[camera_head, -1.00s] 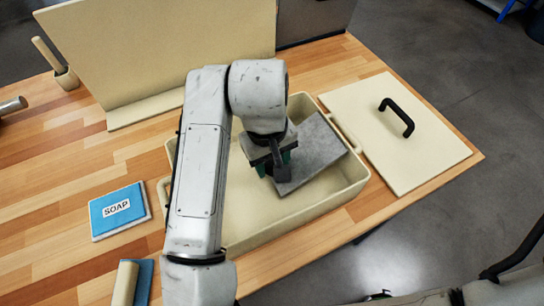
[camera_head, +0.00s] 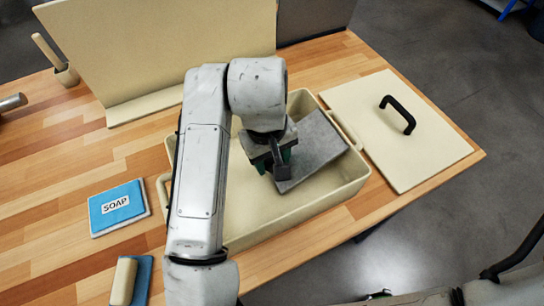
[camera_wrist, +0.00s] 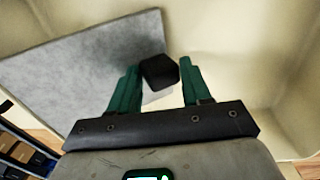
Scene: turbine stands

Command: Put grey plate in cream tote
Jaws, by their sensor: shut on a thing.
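The cream tote (camera_head: 300,214) stands on the wooden table, with its inside partly hidden by my arm in the head view. The grey plate (camera_head: 318,146) is within the tote's walls, in its right part, and looks tilted. Whether it touches the tote floor I cannot tell. My gripper (camera_head: 276,165) is over the tote at the plate's left side. In the wrist view, a small black block (camera_wrist: 160,71) at the plate's edge sits between the green fingers, and my gripper is shut on it. The plate (camera_wrist: 85,75) spreads to the upper left there.
A cream lid (camera_head: 400,140) with a black handle lies right of the tote. A cream board (camera_head: 165,45) stands behind. A blue soap pack (camera_head: 118,207) and a blue pad with a cream block (camera_head: 126,281) lie left. A cup with a stick (camera_head: 66,76) is at the back left.

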